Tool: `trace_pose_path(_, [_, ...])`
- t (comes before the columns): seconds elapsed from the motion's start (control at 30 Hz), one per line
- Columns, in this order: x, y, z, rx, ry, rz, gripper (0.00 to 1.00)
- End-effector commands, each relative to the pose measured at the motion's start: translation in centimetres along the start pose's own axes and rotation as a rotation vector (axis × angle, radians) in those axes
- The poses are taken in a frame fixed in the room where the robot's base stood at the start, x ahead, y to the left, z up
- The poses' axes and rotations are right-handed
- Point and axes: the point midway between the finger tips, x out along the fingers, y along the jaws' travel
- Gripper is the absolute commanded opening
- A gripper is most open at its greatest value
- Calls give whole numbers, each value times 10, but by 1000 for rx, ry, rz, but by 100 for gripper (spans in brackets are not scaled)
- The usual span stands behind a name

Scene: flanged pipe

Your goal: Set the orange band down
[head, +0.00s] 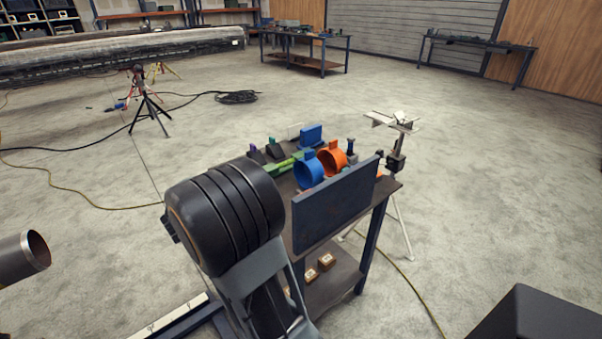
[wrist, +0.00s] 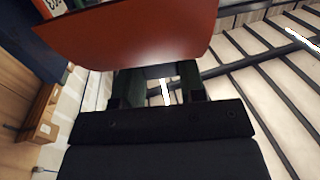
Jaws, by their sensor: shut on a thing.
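The orange band (wrist: 140,35) fills the upper part of the wrist view as a broad, curved orange sheet close to the camera. My gripper (wrist: 158,76) is shut on its near edge, and the exact contact is partly hidden. In the head view, an orange ring (head: 343,166) with a tab stands on the worktable (head: 386,190), right of a similar blue ring (head: 299,174). I cannot tell from that view whether this orange ring is the held one. My gripper cannot be made out there, where my arm covers the table's near left.
A dark upright panel (head: 335,205) stands along the table's near edge. Green parts (head: 285,168), a blue block (head: 311,135) and small dark clamps crowd the tabletop. Small boxes (head: 326,261) sit on the lower shelf. A stand (head: 397,160) is just right of the table.

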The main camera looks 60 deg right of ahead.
Motion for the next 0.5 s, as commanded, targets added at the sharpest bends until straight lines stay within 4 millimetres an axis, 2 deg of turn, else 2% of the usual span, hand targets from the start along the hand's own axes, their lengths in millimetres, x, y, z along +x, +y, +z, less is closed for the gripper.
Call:
trace_pose_path(0.03, [4, 10, -10, 3, 1, 48, 13])
trace_pose_path(0.1, [6, 22, -16, 3, 1, 101, 13])
trace_pose_path(0.23, [13, 30, -18, 1, 1, 157, 13])
trace_pose_path(0.37, [29, 17, -7, -1, 0, 175, 13])
trace_pose_path(0.5, [54, -10, 9, -1, 0, 174, 13])
